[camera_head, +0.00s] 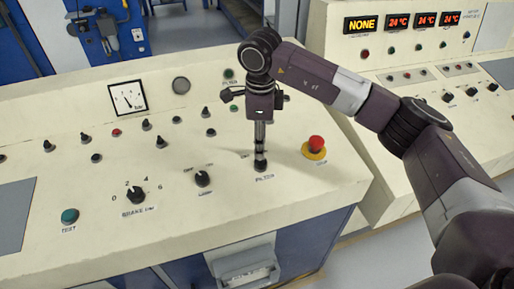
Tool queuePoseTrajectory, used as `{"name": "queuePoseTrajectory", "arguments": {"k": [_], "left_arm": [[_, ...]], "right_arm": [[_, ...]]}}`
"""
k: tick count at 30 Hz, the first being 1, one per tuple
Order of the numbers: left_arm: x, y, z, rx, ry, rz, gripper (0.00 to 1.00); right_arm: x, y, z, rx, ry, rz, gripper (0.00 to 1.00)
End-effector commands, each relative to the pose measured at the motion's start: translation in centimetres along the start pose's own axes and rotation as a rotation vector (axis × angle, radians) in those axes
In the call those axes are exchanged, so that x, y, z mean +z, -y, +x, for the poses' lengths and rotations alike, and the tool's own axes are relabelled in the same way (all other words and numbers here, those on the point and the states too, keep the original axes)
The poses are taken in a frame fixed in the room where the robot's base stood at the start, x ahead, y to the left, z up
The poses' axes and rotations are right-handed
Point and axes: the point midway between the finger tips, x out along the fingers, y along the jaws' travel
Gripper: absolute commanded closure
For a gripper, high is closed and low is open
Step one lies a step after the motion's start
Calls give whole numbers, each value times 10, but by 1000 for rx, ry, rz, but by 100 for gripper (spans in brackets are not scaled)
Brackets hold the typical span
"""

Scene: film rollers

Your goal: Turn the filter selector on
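The filter selector (260,167) is a small dark knob on the sloped cream panel, just above a "FILTER" label. My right gripper (260,157) points straight down over it, with its fingertips at the knob. The fingers line up as one narrow column from this side, so I cannot tell whether they are closed on the knob or around it. They hide most of the knob, and its pointing direction does not show. My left gripper is not in view.
A red emergency button (316,144) on a yellow base sits right of the gripper. A lamp selector (203,178) and a brake dial (135,194) lie to the left. A second console with red displays (398,22) stands at the right.

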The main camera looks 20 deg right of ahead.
Motion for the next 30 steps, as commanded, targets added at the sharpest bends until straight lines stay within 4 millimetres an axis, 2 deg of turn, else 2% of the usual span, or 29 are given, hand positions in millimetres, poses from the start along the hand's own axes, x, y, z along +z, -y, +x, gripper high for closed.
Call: {"name": "queuePoseTrajectory", "arguments": {"k": [9, 15, 25, 30], "left_arm": [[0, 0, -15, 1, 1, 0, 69], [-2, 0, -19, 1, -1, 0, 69], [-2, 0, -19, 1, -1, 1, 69], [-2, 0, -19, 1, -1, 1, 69]], "right_arm": [[0, -2, 48, 5, -1, -1, 56], [1, -1, 69, 3, 1, 0, 56], [1, -1, 73, 2, 2, -1, 57], [1, -1, 73, 2, 2, -1, 76]]}}
